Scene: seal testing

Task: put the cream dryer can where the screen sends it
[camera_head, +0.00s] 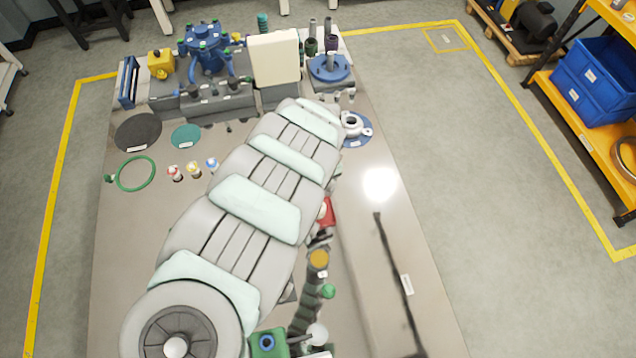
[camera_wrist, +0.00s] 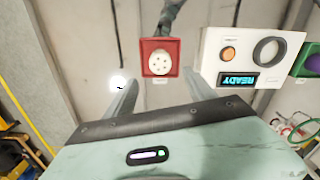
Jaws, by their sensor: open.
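My gripper (camera_wrist: 163,78) is open, with nothing between its two grey fingers in the wrist view; the arm hides it in the head view. Beyond the fingers is a red square block (camera_wrist: 157,57) with a pale round, dotted face. To its right is a white panel (camera_wrist: 226,54) with an orange button, a dark ring and a small screen (camera_wrist: 250,81) reading READY, upside down. I cannot pick out the cream dryer can for certain. Several small pale items stand left of the arm in the head view: one with red (camera_head: 175,173), one yellowish (camera_head: 193,170), one with blue (camera_head: 213,165).
A green ring (camera_head: 135,174), a dark disc (camera_head: 138,132) and a teal disc (camera_head: 186,136) lie on the bench's left. Blue valve equipment (camera_head: 207,50) and a cream upright box (camera_head: 274,58) stand at the back. A long dark bar (camera_head: 397,280) lies at right. My arm covers the middle.

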